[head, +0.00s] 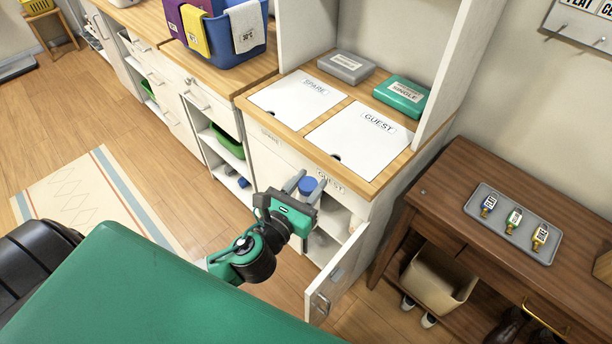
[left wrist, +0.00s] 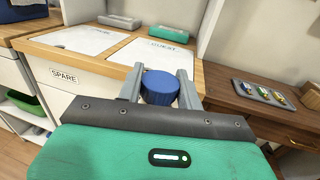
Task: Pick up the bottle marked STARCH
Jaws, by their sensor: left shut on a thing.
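A bottle with a blue cap (head: 307,187) is between the fingers of my left gripper (head: 305,181), in front of the open cabinet labelled GUEST. The blue cap also shows in the left wrist view (left wrist: 160,88), flanked by both fingers of the left gripper (left wrist: 160,74). The gripper is shut on it. The bottle's body and any marking are hidden behind the gripper, so I cannot read STARCH on it. My right gripper is in neither view.
The cabinet door (head: 341,274) stands open beside my left gripper. The counter above holds white GUEST (head: 358,138) and SPARE (head: 296,98) panels, plus grey (head: 346,66) and green (head: 401,95) boxes. A brown table (head: 455,180) with a tagged-key tray (head: 484,220) is at right.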

